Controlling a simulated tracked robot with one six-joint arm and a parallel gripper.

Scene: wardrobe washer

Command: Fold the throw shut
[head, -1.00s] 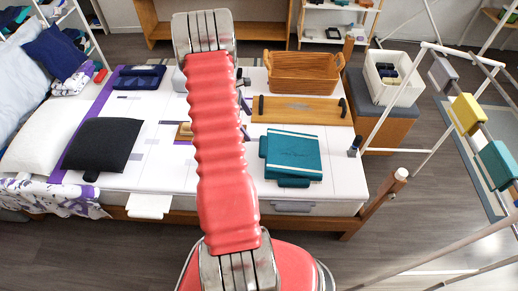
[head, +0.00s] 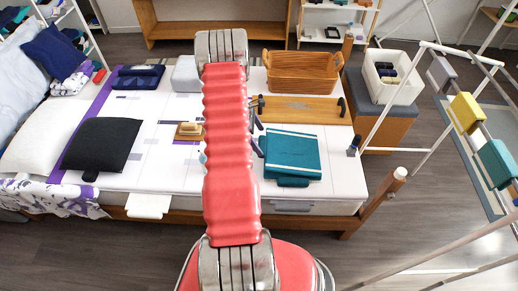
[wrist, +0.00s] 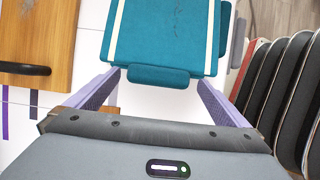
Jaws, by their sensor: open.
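The throw is a teal rectangle (head: 292,155) on the white bed top, right of my arm in the head view. It looks folded flat, with a teal tab at its near edge. In the wrist view the throw (wrist: 165,32) fills the top middle, with white stripes along both sides, and its tab (wrist: 158,76) points towards me. My gripper (wrist: 159,82) is open and empty, its lavender fingers on either side of the tab. I cannot tell whether they touch it. In the head view my arm partly hides my gripper, beside the throw's left edge.
A wooden board with dark handles (head: 300,109) lies behind the throw, and a wicker basket (head: 303,70) stands behind that. A black cushion (head: 103,145) and a brush (head: 188,130) lie left of my arm. The drying rack (head: 465,110) and bed post (head: 388,188) stand at the right.

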